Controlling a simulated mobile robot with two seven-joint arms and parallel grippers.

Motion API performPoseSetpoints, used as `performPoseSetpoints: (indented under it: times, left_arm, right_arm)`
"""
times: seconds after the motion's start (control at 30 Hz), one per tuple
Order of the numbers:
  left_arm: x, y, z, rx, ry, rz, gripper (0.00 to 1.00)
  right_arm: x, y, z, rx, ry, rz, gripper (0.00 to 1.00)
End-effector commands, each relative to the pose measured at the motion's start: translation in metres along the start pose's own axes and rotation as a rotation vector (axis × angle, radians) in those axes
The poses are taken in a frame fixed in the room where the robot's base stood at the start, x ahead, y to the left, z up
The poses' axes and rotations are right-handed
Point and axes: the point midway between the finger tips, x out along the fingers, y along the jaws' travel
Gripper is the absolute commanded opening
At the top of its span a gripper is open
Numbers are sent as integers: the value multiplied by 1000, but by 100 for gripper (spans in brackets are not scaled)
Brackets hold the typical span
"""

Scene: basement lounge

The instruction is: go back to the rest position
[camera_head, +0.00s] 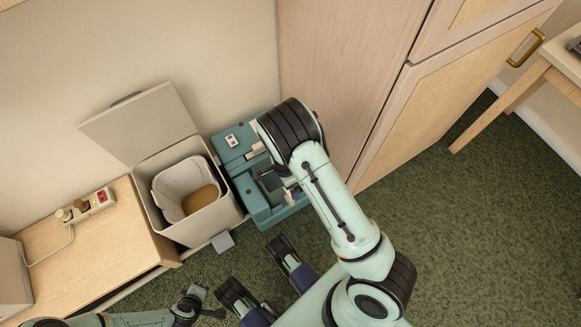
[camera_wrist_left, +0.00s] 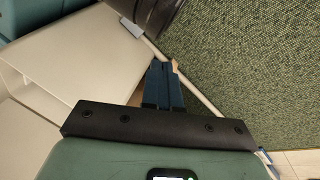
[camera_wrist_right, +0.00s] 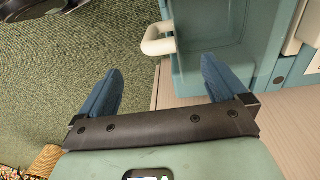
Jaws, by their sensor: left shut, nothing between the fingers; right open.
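My right arm reaches up in the head view and bends down over a teal case-like unit (camera_head: 236,150) beside the bin. Its gripper is mostly hidden there by the arm. In the right wrist view, my right gripper (camera_wrist_right: 160,90) is open, with two blue fingers wide apart and nothing between them. The teal unit (camera_wrist_right: 215,40) with a pale handle (camera_wrist_right: 158,40) lies beyond the fingertips. My left arm comes in low at the left of the head view. In the left wrist view, my left gripper (camera_wrist_left: 163,85) has its blue fingers together and empty, above the floor beside the bin.
A pale bin (camera_head: 222,215) with a raised lid (camera_head: 140,120) and inner bucket stands by the wall. A wooden side table (camera_head: 105,245) holding a power strip (camera_head: 88,205) is left of it. A wooden cabinet (camera_head: 335,60) stands behind. Green carpet (camera_head: 460,230) is clear at the right.

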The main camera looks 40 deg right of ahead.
Motion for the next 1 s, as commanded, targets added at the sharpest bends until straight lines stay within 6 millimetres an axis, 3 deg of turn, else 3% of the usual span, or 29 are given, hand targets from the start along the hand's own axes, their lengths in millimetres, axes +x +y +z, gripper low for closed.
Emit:
performPoseSetpoints:
  times: [0.1, 0.23, 0.47, 0.57, 0.67, 0.8, 1.0]
  left_arm:
    - [-8, 1, 13, 1, -40, 0, 0]
    - [-10, 2, 17, 2, -51, 0, 0]
    - [-9, 2, 18, 2, -54, 0, 0]
    - [-9, 2, 18, 2, -54, 0, 0]
    - [-9, 2, 18, 2, -54, 0, 0]
    - [-9, 2, 18, 2, -54, 0, 0]
    - [-9, 2, 18, 2, -53, 0, 0]
  right_arm:
    - [-15, 0, 0, -1, 0, 0, 99]
    - [-20, 0, 0, -1, 0, 1, 99]
    - [-19, 1, 0, -4, 1, 2, 99]
    - [-10, 9, -2, -65, 0, 4, 99]
    - [12, 30, -1, -241, -11, -4, 99]
    - [45, 68, 14, -625, -51, -63, 99]
    - [56, 104, 47, -1078, -89, -229, 99]
